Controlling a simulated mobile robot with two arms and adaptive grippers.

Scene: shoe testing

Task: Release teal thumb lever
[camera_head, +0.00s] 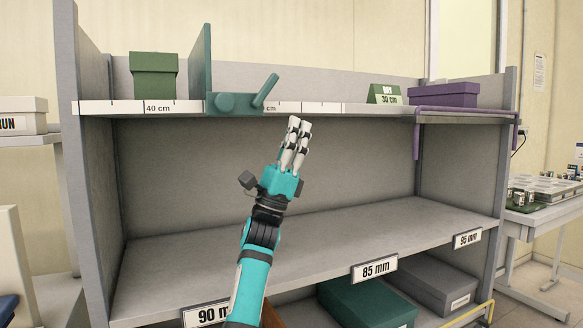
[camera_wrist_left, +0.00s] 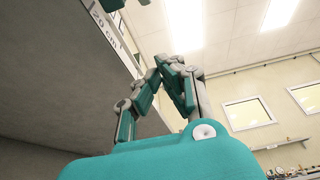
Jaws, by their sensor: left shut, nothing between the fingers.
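The teal thumb lever (camera_head: 266,90) sticks up and to the right from a teal clamp body (camera_head: 236,104) on the front edge of the upper shelf. A tall teal plate (camera_head: 201,62) stands upright behind the clamp's left side. My left gripper (camera_head: 298,124) is shut and empty, just below the shelf edge and a little right of the lever, apart from it. Its closed fingers also show in the left wrist view (camera_wrist_left: 165,65), pointing up beside the shelf edge. The lever cannot be made out in the wrist view. My right gripper is not in view.
A green box (camera_head: 153,76) stands left of the plate on the upper shelf. A green sign (camera_head: 384,94), a purple box (camera_head: 444,94) and a purple bracket (camera_head: 463,112) are at the right. The lower shelf (camera_head: 350,225) is bare. Boxes sit beneath it.

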